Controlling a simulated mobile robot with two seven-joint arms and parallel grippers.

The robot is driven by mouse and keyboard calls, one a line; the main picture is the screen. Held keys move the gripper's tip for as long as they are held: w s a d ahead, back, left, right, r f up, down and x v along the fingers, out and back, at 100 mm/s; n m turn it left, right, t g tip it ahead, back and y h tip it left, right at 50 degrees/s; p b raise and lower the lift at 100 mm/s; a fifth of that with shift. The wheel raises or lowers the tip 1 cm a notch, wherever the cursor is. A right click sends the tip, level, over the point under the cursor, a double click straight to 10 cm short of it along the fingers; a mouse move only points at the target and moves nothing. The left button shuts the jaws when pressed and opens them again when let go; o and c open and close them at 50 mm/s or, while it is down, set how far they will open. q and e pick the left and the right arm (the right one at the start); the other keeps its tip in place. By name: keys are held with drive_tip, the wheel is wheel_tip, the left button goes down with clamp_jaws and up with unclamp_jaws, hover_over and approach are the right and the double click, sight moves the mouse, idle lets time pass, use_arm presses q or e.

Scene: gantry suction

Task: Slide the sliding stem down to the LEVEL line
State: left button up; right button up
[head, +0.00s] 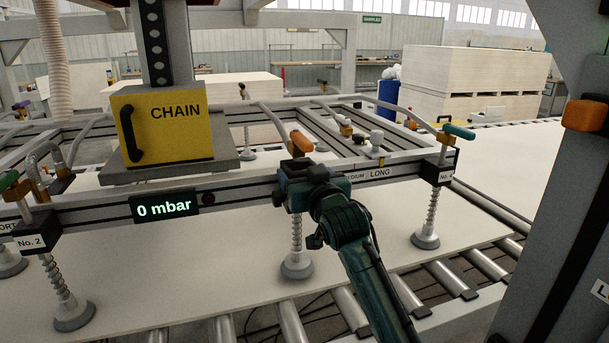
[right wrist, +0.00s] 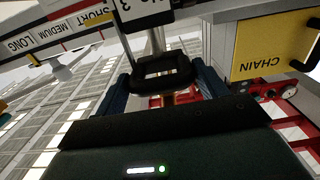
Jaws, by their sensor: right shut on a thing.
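The sliding stem with its spring and grey suction cup (head: 297,266) hangs from the front beam, above the pale board. My right gripper (head: 303,180) is at the beam around the top of this stem and hides its upper part. In the right wrist view my right gripper (right wrist: 165,80) is shut, its blue fingers on either side of a black loop-shaped grip (right wrist: 163,68) of the stem. A black block marked with a 3 (right wrist: 140,8) is just beyond it. I cannot make out the LEVEL line. My left gripper is not in view.
Stems No. 2 (head: 62,285) and No. 4 (head: 431,215) hang to either side. An orange lever (head: 301,143) rises just above my gripper. The yellow CHAIN box (head: 165,124) and 0 mbar display (head: 164,207) are to the left. The board (head: 200,270) lies on rollers below.

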drive_tip(key=shift+f, duration=1.05)
drive_tip(key=o, duration=1)
drive_tip(key=shift+d, duration=0.1)
drive_tip(key=shift+r, duration=0.15)
drive_tip(key=b+v, duration=0.1)
drive_tip(key=v, duration=1.2)
drive_tip(key=shift+c, duration=0.4)
